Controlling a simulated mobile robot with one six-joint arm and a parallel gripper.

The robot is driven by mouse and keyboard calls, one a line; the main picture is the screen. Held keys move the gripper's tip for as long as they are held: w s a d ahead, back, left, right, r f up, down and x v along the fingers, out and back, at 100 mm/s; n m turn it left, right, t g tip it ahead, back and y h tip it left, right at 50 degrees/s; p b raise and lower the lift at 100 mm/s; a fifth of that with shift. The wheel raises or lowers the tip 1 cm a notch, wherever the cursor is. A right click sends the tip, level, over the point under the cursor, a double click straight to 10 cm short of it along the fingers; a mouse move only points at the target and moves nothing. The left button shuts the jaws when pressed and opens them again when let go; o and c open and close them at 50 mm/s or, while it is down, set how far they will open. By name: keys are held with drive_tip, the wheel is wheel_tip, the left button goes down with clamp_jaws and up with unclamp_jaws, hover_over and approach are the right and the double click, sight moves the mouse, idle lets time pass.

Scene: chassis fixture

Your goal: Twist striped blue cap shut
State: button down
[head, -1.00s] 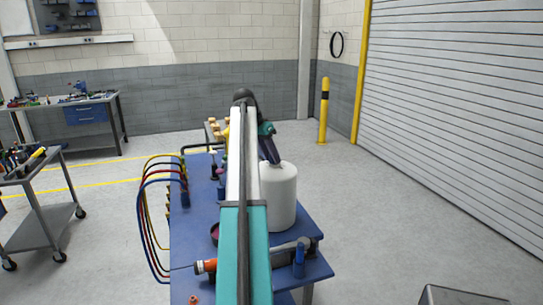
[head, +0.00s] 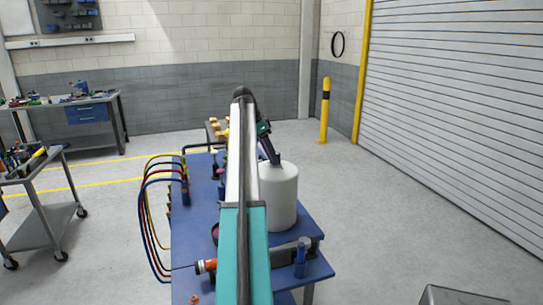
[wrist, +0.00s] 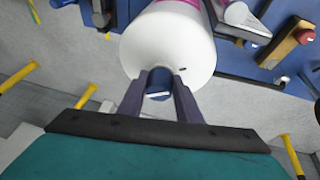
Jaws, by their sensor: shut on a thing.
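A white cylindrical tank (head: 280,198) stands upright on the blue bench in the head view. It also shows in the wrist view (wrist: 168,45). A small blue cap (wrist: 159,83) with a pale stripe on its edge sits at the tank's end, between the two dark fingers of my gripper (wrist: 160,92). The gripper is shut on it. In the head view my gripper (head: 271,157) is at the tank's top, and the cap is hidden there. How tightly the cap sits cannot be told.
The blue bench (head: 200,245) holds an orange-tipped fitting (head: 205,266) and a blue cylinder (head: 300,258) near its front. Coloured hoses (head: 150,215) arch along its left side. A grey cart (head: 50,225) stands at left.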

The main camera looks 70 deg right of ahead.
drive_tip(key=shift+f, duration=0.1)
drive_tip(key=c, duration=1.4)
unclamp_jaws()
drive_tip(key=shift+o, duration=1)
drive_tip(key=shift+d, duration=0.1)
drive_tip(key=shift+r+p, duration=3.1)
drive_tip(key=shift+r, duration=0.5)
drive_tip(key=shift+w+f, duration=0.1)
